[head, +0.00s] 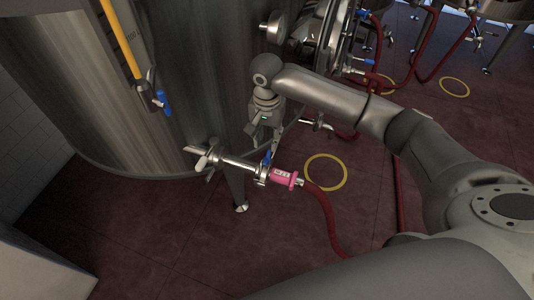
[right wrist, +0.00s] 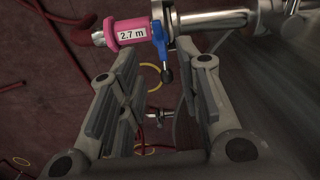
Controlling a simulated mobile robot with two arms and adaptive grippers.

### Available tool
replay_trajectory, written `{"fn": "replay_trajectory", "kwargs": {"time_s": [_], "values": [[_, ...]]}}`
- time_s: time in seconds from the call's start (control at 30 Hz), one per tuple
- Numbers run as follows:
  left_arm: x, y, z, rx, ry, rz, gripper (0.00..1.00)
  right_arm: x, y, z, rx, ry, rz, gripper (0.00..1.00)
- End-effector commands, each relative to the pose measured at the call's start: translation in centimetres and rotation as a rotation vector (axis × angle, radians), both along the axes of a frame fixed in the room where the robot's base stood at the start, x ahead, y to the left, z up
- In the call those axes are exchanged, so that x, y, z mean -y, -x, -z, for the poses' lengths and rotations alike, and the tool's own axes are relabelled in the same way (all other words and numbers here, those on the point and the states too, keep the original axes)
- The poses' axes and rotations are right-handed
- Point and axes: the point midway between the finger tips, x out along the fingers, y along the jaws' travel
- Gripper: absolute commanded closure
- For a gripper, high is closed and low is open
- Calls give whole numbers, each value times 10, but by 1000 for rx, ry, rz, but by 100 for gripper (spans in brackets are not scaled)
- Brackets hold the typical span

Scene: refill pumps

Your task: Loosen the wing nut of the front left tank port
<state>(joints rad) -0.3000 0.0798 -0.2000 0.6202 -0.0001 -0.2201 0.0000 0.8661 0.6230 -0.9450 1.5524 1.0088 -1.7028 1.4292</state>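The front left tank port is a metal pipe (head: 235,163) low on the big steel tank (head: 150,100). A silvery wing-shaped clamp part (head: 202,162) shows at its left end. A blue valve lever (head: 266,158) and a pink collar (head: 284,177) with a red hose are at its right end. The collar reads "2.7 m" in the right wrist view (right wrist: 132,31). My right gripper (head: 264,136) is above the pipe, fingers downward. In the right wrist view its fingers (right wrist: 165,68) are apart, with the blue lever (right wrist: 159,42) beyond the gap. My left gripper is out of view.
Another valve outlet (head: 316,124) sticks out right of my gripper. A red hose (head: 327,215) runs over the floor past a yellow ring (head: 326,187). A tank leg (head: 239,195) stands below the pipe.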

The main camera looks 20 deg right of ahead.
Motion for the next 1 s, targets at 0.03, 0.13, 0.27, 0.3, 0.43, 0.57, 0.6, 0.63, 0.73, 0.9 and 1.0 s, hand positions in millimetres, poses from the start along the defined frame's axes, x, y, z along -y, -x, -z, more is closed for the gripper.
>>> {"fn": "replay_trajectory", "kwargs": {"time_s": [0.03, 0.13, 0.27, 0.3, 0.43, 0.57, 0.6, 0.63, 0.73, 0.9, 1.0], "values": [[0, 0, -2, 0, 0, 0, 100, 0, 1, 10, -4, 2, 1, 68], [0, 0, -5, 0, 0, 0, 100, 0, 1, 30, -5, 1, 0, 68], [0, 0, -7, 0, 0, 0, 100, 0, 1, 53, -1, 2, -1, 68], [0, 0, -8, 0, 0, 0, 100, 0, 1, 59, -2, 2, -1, 68], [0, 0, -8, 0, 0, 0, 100, 0, 1, 75, -1, 0, -1, 68], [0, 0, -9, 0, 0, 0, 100, 0, 0, 82, 0, 0, -2, 68], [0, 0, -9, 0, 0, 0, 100, 0, 0, 83, 1, 0, -3, 68], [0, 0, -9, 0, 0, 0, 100, 0, 0, 84, 1, 0, -3, 68], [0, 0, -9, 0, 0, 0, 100, 0, 0, 84, 1, 0, -3, 68], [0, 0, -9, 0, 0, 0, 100, 0, 0, 84, 1, 0, -3, 76], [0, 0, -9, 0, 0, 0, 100, 0, 0, 84, 1, 0, -3, 88]]}}
